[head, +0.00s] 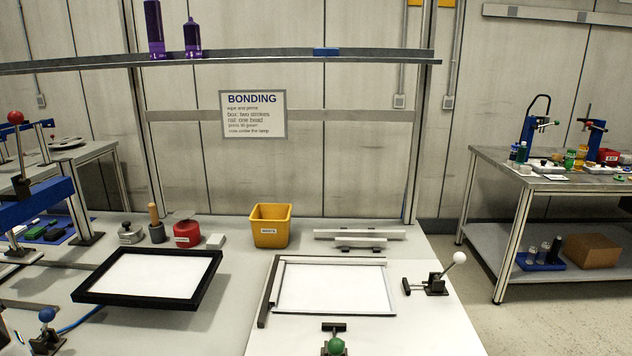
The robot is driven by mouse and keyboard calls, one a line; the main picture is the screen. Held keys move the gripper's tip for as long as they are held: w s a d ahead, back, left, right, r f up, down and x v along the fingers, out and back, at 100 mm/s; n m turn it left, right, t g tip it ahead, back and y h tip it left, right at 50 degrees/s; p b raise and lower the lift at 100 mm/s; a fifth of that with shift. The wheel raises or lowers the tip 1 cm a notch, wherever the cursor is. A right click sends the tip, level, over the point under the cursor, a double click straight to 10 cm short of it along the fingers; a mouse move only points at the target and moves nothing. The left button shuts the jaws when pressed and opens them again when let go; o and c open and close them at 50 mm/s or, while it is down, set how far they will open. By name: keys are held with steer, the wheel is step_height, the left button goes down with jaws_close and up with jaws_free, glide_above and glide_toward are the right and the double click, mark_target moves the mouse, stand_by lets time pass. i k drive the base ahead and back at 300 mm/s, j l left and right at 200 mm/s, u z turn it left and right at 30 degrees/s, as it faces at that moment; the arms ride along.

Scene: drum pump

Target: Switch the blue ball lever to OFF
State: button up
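The blue ball lever (47,315) is at the lower left, close to the picture's bottom edge. Its ball stands above a dark base (46,341). I cannot make out any ON or OFF marking near it, nor which position it is in.
Other ball levers stand nearby: red (15,118), white (459,258) and green (335,346). A yellow bin (270,226) stands at the back of the table.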

mark_target(46, 315)
steer(key=u, duration=1.35)
steer(key=k+j+z, duration=0.15)
steer(key=k+j, duration=0.1)
steer(key=k, duration=0.05)
